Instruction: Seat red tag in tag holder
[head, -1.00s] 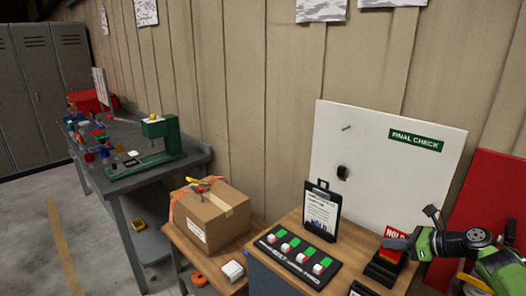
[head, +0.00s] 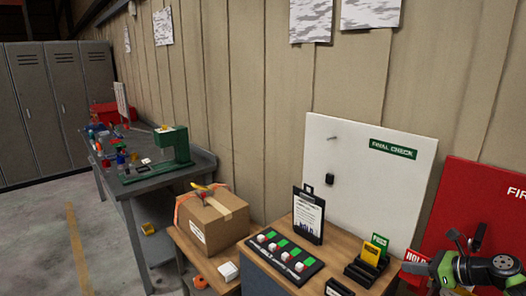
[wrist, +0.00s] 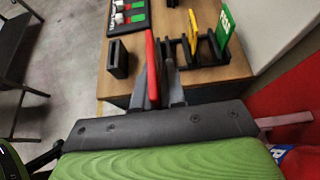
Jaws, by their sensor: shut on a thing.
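My gripper (head: 422,268) is shut on the red tag (head: 415,258), lettered HOLD, at the right of the head view. In the wrist view the red tag (wrist: 150,60) stands edge-on at the grey fingers (wrist: 164,82). A black slotted rack (head: 360,273) on the wooden tabletop holds a yellow tag (head: 371,254) and a green tag (head: 380,241). A small, empty-looking black holder (wrist: 118,60) stands apart from the rack, left of the red tag in the wrist view; it also shows at the bottom of the head view (head: 339,288).
A panel with four-way coloured blocks (head: 283,256) and a clipboard (head: 308,215) share the tabletop. A white FINAL CHECK board (head: 350,170) stands behind, and a red cabinet (head: 470,210) is at the right. Bare wood lies between holder and rack.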

